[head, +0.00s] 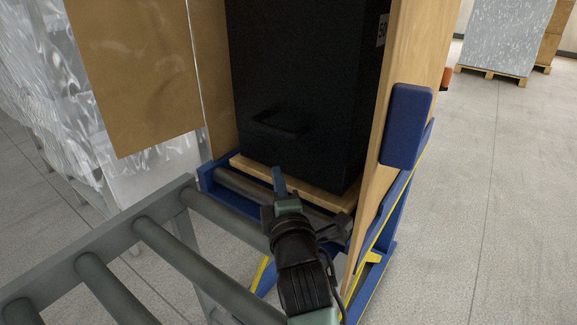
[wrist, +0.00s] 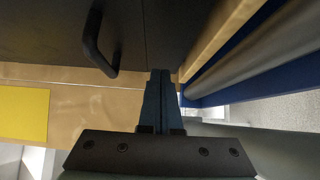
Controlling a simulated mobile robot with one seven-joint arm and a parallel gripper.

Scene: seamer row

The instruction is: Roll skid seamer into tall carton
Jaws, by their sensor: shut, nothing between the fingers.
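The skid seamer is a tall black cabinet (head: 300,85) with a black bar handle low on its front, also seen in the wrist view (wrist: 98,45). It stands upright on a wooden skid (head: 310,188). The tall carton's brown walls (head: 413,50) rise on both sides of it; its far inside is hidden, so I cannot tell how deep the seamer sits. A brown flap (head: 133,75) stands open at left. My gripper (head: 279,174) is shut and empty, its tips close to the skid's front. The wrist view shows the closed fingers (wrist: 160,78); contact is unclear.
A blue frame (head: 208,180) with grey rollers lies under the skid, with a blue pad (head: 406,125) at right. A grey roller conveyor (head: 150,240) leads up to it from the front left. Wrapped goods stand at left; a wrapped pallet (head: 500,35) stands back right. The right floor is clear.

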